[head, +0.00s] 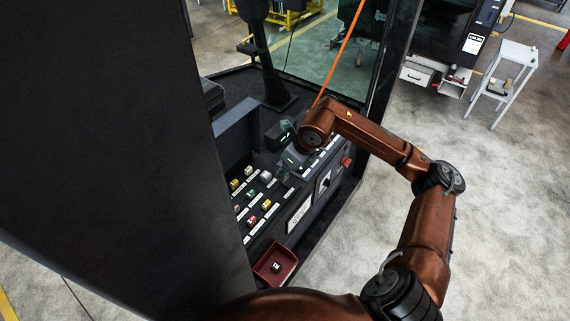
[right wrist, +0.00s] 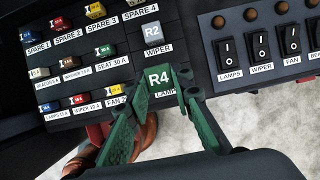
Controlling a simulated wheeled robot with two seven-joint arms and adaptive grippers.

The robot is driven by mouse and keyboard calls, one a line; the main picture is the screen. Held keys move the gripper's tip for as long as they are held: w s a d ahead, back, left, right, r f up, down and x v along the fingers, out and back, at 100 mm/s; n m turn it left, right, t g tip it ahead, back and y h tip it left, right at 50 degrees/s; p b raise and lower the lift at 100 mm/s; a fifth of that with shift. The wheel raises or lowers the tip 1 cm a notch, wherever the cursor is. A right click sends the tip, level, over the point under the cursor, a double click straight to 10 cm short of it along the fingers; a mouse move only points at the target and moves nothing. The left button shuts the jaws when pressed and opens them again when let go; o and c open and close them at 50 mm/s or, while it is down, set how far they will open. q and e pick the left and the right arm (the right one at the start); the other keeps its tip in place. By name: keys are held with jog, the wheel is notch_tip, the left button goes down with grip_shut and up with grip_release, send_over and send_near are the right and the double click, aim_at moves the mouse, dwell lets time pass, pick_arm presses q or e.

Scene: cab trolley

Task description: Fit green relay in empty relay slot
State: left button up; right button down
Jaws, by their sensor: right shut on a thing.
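The green relay (right wrist: 158,76), marked R4, is between the fingertips of my right gripper (right wrist: 166,83) in the right wrist view. The gripper is shut on it. The relay is over the fuse panel (right wrist: 128,68), just below the grey relay R2 (right wrist: 152,34). A label reading LAMP, partly covered by a finger, lies at its lower edge. The relay's underside and any slot beneath it are hidden, so I cannot tell whether it is seated. In the head view the right wrist largely hides this spot. My left gripper is not in view.
Coloured fuses (right wrist: 106,49) stand in rows left of the relay. A strip of rocker switches (right wrist: 258,46) lies close on the right. A red tray (head: 287,254) with a dark labelled block (head: 276,267) sits at the panel's near end. A dark cab wall (head: 120,130) fills the left.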

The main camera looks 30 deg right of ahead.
aim_at(286, 177)
jog(key=shift+f, duration=0.3)
jog(key=shift+f+b, duration=0.4)
jog(key=shift+f, duration=0.35)
jog(key=shift+f+b, duration=0.45)
jog(key=shift+f, duration=0.7)
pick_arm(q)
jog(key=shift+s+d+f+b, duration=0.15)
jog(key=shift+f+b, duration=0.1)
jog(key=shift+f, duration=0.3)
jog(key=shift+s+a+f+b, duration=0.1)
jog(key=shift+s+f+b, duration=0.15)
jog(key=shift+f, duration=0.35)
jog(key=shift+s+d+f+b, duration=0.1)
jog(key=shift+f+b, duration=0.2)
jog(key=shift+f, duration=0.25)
pick_arm(e)
jog(key=shift+f, duration=0.8)
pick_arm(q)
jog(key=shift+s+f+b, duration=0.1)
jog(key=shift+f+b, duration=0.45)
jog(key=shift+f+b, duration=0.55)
pick_arm(e)
jog(key=shift+f, duration=0.5)
jog(key=c, duration=1.6)
grip_release()
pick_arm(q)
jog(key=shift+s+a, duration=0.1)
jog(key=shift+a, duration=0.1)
